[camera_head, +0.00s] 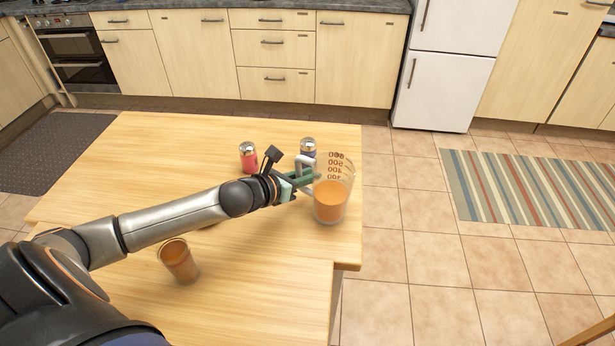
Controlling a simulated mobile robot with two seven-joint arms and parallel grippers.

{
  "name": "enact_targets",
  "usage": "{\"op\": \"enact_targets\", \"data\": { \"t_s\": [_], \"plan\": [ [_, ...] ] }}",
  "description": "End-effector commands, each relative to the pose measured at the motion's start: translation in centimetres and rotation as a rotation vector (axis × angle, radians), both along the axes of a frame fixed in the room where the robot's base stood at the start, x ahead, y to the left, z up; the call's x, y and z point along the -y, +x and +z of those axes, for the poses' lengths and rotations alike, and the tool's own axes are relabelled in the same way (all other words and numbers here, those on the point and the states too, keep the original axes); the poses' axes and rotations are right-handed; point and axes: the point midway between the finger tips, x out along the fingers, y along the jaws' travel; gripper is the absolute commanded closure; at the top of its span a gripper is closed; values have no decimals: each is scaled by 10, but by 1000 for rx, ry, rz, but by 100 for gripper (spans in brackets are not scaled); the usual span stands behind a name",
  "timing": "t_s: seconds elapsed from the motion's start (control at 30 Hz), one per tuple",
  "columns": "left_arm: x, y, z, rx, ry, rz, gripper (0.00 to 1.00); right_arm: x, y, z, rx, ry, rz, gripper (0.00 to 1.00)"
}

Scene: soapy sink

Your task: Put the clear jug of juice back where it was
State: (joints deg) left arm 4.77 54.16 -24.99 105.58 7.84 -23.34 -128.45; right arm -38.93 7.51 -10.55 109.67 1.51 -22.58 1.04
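The clear jug (331,200) has dark measuring marks and holds orange juice. It is upright near the right edge of the wooden table (205,150). My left gripper (308,178) is at the jug's handle on its left side, with the fingers around the handle. The handle partly hides the fingers, and I cannot see a gap between them and it. Whether the jug's base touches the table is hard to tell. My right gripper is not in view.
A glass of brown-orange drink (178,262) stands at the front of the table, below my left arm. A red-filled shaker (248,157) and a dark-filled shaker (308,148) stand behind the gripper. The table's back left is clear.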

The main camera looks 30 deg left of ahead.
Motion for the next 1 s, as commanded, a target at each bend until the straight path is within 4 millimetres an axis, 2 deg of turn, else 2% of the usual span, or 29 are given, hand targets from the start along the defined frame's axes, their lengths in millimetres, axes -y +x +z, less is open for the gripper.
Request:
{"op": "enact_targets", "data": {
  "t_s": [0.43,0.47,0.7,1.0],
  "plan": [
    [0,1,-7,7,-1,-2,100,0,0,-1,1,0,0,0],
    [0,0,-9,3,0,0,78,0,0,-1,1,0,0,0],
    [0,0,-9,3,0,0,51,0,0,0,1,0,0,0],
    [0,0,-6,3,0,0,51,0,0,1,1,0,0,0]
  ]
}}
